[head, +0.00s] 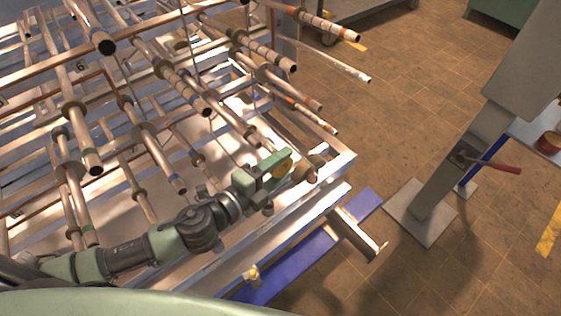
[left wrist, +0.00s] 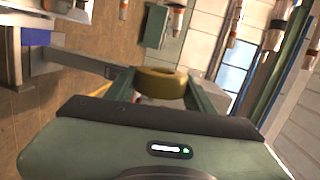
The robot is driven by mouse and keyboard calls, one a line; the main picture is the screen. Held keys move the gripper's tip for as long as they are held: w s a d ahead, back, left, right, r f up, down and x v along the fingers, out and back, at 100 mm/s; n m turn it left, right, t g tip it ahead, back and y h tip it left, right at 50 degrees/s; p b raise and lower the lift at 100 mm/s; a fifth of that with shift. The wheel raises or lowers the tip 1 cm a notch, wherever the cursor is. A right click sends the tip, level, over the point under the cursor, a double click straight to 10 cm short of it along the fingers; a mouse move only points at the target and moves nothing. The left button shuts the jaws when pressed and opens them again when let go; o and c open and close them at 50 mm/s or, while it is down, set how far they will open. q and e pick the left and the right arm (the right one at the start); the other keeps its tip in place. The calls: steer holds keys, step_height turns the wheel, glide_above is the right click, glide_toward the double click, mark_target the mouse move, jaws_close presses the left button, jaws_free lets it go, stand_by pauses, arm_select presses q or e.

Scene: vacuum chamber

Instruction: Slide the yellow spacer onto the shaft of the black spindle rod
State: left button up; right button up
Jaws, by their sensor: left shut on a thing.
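My left gripper (head: 281,165) reaches in from the left over the front right part of a rack of rods. It is shut on the yellow spacer (left wrist: 162,75), an olive-yellow ring held between its two fingertips in the left wrist view. In the head view the spacer (head: 284,168) is partly hidden by the green fingers. A short copper-coloured rod end (head: 313,174) shows just right of the gripper; I cannot tell whether it touches the spacer. Many rods have dark ends or collars, and I cannot tell which is the black spindle rod. My right gripper is not in view.
The rack's metal frame (head: 335,200) runs along the front right, with a blue beam (head: 300,262) below it. Rods crowd the left and top. A grey post (head: 455,165) with a red handle (head: 497,166) stands at right. Tiled floor is open between.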

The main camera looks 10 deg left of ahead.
arm_select(q)
steer(key=shift+s, duration=0.1)
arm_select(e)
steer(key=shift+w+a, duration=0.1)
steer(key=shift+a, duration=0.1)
arm_select(q)
steer(key=shift+w+a, duration=0.3)
steer(key=shift+a, duration=0.1)
steer(key=shift+w+a+f+b, duration=0.1)
steer(key=shift+w+a+b, duration=0.25)
steer(key=shift+w+a, duration=0.5)
steer(key=shift+w+a+f+b, duration=0.1)
steer(key=shift+w+a+b, duration=0.2)
steer(key=shift+w+a, duration=0.55)
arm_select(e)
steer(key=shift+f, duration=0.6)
arm_select(q)
steer(key=shift+s+a, duration=0.2)
steer(key=shift+p, duration=0.3)
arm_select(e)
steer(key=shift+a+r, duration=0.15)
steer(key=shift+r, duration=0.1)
